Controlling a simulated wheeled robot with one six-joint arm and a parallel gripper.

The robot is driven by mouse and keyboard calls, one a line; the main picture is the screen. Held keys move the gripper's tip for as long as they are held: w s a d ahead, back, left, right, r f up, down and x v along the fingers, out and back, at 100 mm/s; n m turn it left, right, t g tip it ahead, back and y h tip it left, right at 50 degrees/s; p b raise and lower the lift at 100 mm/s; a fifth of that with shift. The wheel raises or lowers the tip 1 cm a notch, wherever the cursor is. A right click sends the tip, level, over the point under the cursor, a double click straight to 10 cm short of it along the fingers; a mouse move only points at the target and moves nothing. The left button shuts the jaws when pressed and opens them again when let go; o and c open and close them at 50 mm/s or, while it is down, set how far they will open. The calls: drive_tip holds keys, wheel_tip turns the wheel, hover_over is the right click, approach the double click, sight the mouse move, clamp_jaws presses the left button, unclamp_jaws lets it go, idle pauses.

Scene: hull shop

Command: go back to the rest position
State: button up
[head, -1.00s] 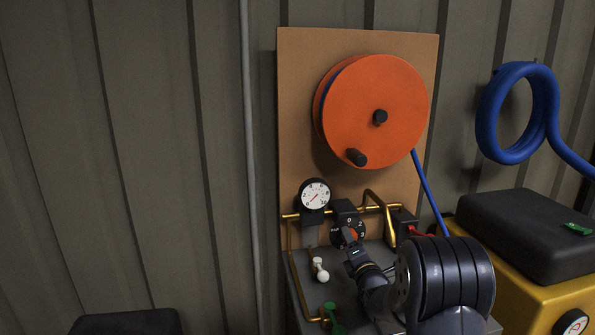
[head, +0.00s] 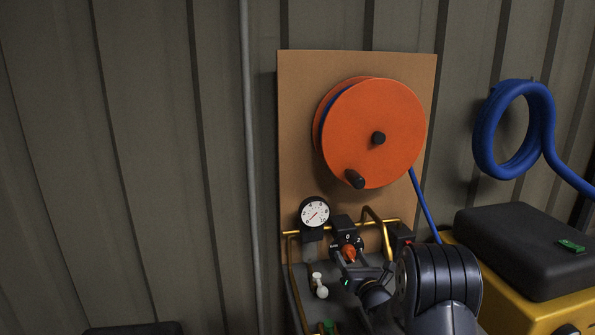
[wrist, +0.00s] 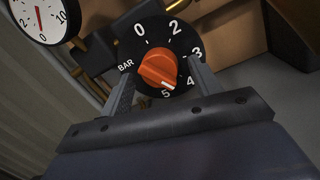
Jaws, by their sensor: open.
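My gripper (wrist: 160,72) is open and empty. In the wrist view its two fingers stand on either side of an orange knob (wrist: 157,69), with a visible gap on each side. The knob sits on a black dial (wrist: 150,42) marked in bar, and its white mark points near 5. In the head view the knob (head: 349,254) shows just beyond my gripper (head: 350,263), low on the panel. My arm hides part of the bench below. Exact distance from fingertips to knob is hard to tell.
A round gauge (head: 314,212) and brass pipes (head: 374,222) are close by. A white-tipped lever (head: 320,287) stands at left. An orange hose reel (head: 372,132) hangs above, with a blue hose (head: 424,204). A yellow machine with a black top (head: 520,250) stands at right.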

drive_tip(key=shift+d+n+p, duration=0.1)
drive_tip(key=shift+n+p, duration=0.6)
drive_tip(key=shift+n, duration=0.4)
